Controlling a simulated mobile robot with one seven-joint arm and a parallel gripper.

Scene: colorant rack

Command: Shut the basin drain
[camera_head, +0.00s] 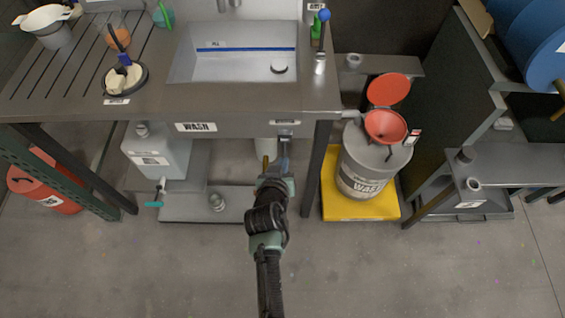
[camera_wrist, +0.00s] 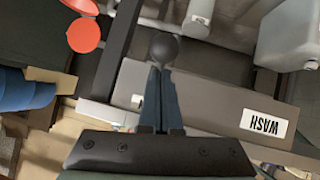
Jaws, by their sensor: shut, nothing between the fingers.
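The steel basin (camera_head: 190,67) is set in the bench, with a blue line along its back wall. Its round drain (camera_head: 278,67) is at the right of the floor, with a dark rim; whether it is open or shut I cannot tell. In the wrist view a dark ball knob (camera_wrist: 163,49) shows just beyond my fingertips, near the bench front. My gripper (camera_wrist: 159,70) is shut and empty, its tips close to the knob; contact is unclear.
A blue-knobbed lever (camera_head: 324,16) stands right of the basin. The WASH drum (camera_head: 366,165) with red funnel (camera_head: 386,126) stands on a yellow base (camera_head: 333,207) right of my arm. A grey canister (camera_head: 157,151) sits under the bench at left. The front floor is clear.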

